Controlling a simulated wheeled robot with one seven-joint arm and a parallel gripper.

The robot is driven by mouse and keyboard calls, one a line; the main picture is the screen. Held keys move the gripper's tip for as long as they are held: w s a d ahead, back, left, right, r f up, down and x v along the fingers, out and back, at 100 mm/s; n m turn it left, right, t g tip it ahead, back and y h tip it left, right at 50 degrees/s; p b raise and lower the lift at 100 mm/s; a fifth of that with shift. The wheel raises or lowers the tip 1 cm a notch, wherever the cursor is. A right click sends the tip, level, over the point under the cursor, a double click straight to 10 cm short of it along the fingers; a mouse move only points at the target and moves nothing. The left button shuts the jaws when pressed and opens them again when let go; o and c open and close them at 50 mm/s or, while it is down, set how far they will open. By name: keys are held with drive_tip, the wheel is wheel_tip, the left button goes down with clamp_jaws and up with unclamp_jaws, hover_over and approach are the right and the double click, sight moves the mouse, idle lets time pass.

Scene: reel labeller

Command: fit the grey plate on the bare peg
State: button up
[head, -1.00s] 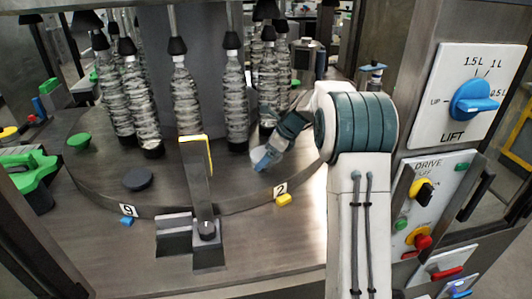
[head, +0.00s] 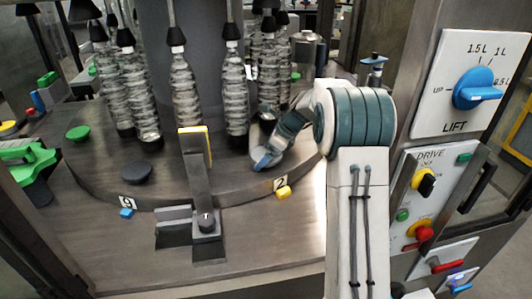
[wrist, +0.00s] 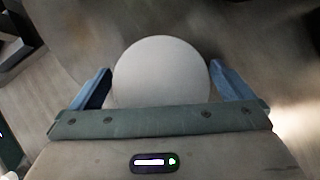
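In the wrist view a pale grey round plate (wrist: 160,72) sits between the two blue fingers of my gripper (wrist: 160,70). Its edges meet the fingertips on both sides, and the palm bar hides its near edge. In the head view my gripper (head: 263,160) is low over the right front of the round turntable (head: 235,180), just behind the number 2 tag; the plate is barely visible there. I cannot make out a bare peg; the gripper may hide it. A dark grey disc (head: 137,173) rests on the turntable at the left.
Several clear bottles (head: 186,92) stand on the turntable, one close left of my gripper. A green disc (head: 78,133) lies far left. An upright bracket with a yellow edge (head: 197,175) stands at the front. Control panels (head: 435,190) are on the right.

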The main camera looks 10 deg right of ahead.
drive_tip(key=shift+r, duration=0.1)
drive_tip(key=b+v, duration=0.1)
drive_tip(key=v, duration=1.2)
drive_tip(key=shift+r+b, duration=0.3)
drive_tip(key=shift+b, duration=0.05)
drive_tip(key=shift+s, duration=0.2)
drive_tip(key=s+a+n+h, duration=0.25)
drive_tip(key=s+n, duration=0.35)
drive_tip(key=s, duration=0.3)
drive_tip(key=s+a+n+h, duration=0.1)
drive_tip(key=s+a+n, duration=0.2)
drive_tip(key=s+n, duration=0.45)
drive_tip(key=s+f+n+h, duration=0.1)
drive_tip(key=s+f+n, duration=0.2)
drive_tip(key=s+n, duration=0.2)
drive_tip(key=s+f+n+h, duration=0.1)
drive_tip(key=s+f+n, duration=0.3)
drive_tip(key=s, duration=0.8)
drive_tip(key=shift+a+n+t, duration=0.4)
drive_tip(key=shift+n, duration=0.05)
drive_tip(key=shift+s+h, duration=0.2)
drive_tip(key=shift+h, duration=0.05)
